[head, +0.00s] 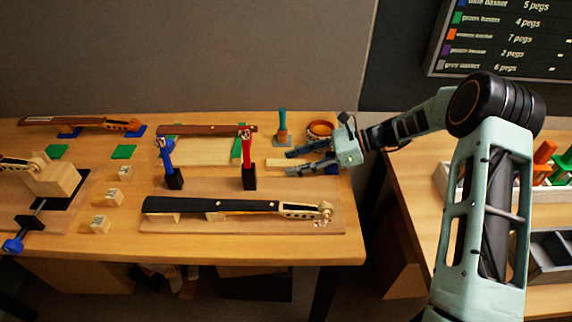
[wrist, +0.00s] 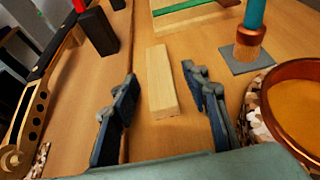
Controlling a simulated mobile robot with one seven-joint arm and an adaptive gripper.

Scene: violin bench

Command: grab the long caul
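A long pale wooden block, which looks like the long caul (wrist: 160,82), lies flat on the bench. In the head view its left end (head: 275,163) shows beside my fingers. My gripper (wrist: 159,88) is open, with one finger on each side of the block and gaps between. In the head view my gripper (head: 290,163) reaches in from the right, low over the bench. Nothing is held. The fingers hide part of the block in the head view.
A brush in a blue-green handle (wrist: 252,25) and a copper-coloured bowl (wrist: 296,100) stand close on the right in the wrist view. A red-handled clamp (head: 247,160) stands left of my gripper. A violin neck with a black fingerboard (head: 215,206) lies in front.

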